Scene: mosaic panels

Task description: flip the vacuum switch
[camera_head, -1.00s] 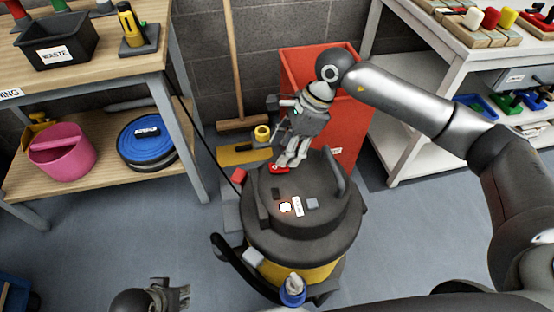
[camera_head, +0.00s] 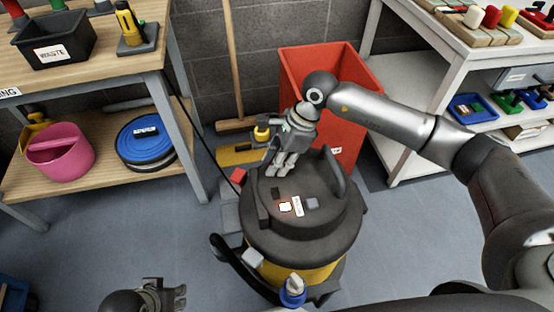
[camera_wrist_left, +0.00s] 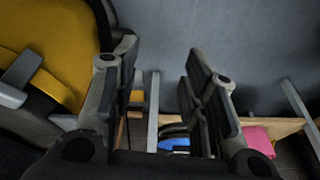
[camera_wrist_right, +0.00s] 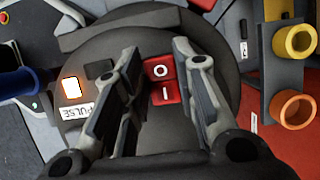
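The vacuum (camera_head: 335,225) stands on the floor, with a round dark lid and a yellow body. Its red switch (camera_wrist_right: 163,82), marked O and I, shows between my right gripper's fingers in the right wrist view. The fingers hide it in the head view. My right gripper (camera_head: 276,172) points down over the lid's back left part; its fingers are apart and it is empty (camera_wrist_right: 157,50). I cannot tell whether it touches the switch. My left gripper (camera_head: 178,295) is open and empty, low at the left of the vacuum; it also shows in the left wrist view (camera_wrist_left: 160,50).
A lit white button (camera_wrist_right: 71,88) sits beside a PULSE label (camera_wrist_right: 77,111) on the lid. A black handle (camera_head: 333,172) rises at the lid's right. A red bin (camera_head: 340,135) stands behind. Workbenches flank the vacuum, with grey floor between.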

